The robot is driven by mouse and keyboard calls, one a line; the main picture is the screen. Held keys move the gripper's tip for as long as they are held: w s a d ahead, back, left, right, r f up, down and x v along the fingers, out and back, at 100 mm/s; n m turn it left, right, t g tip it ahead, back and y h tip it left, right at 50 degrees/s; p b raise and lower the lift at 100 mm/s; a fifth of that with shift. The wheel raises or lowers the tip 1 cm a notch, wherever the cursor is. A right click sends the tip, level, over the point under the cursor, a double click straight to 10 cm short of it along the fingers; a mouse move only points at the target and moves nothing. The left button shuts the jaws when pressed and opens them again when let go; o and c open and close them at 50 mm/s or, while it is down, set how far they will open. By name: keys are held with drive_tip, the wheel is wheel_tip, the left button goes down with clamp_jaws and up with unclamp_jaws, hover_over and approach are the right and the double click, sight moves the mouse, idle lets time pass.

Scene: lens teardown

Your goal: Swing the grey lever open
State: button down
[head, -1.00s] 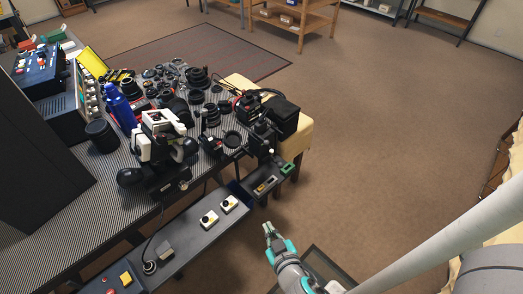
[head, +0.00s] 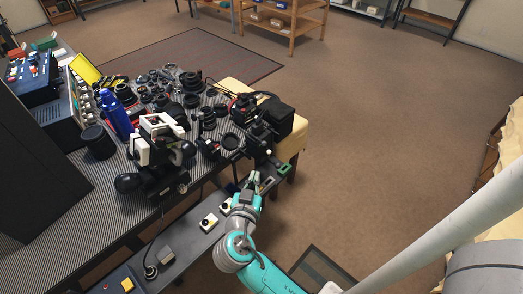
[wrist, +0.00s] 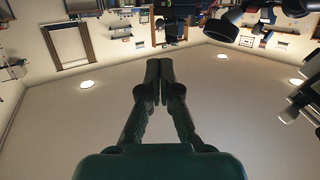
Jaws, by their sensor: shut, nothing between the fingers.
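My gripper (head: 252,180) is at the bench's front right edge in the head view, beside the lower shelf. In the wrist view its two dark fingers (wrist: 158,70) are together, with nothing between them. I cannot pick out the grey lever for certain. A small pale rod-like part (head: 238,156) shows on the dark equipment just beyond my fingertips, and it may be the lever. It looks apart from my fingers. A dark cylinder (wrist: 208,30) is at the upper right in the wrist view, clear of the fingers.
The bench (head: 60,215) is crowded with lens parts, a blue bottle (head: 116,117) and a white-and-black device (head: 160,140). A black box (head: 276,117) stands at its right end. The floor (head: 370,150) to the right is clear.

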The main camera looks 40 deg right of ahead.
sight(264, 145)
drive_tip(key=x, duration=1.4)
drive_tip(key=shift+s+d+n+t+y, duration=0.25)
drive_tip(key=shift+d+n+t+y, duration=0.25)
drive_tip(key=shift+n+t+y, duration=0.4)
idle(0.5)
drive_tip(key=shift+n+t+y, duration=0.5)
drive_tip(key=shift+n+t, duration=0.1)
drive_tip(key=shift+w+d, duration=0.2)
drive_tip(key=shift+d, duration=1.15)
drive_tip(key=shift+w+d, duration=0.25)
drive_tip(key=shift+d, duration=1.05)
drive_tip(key=shift+s, duration=0.15)
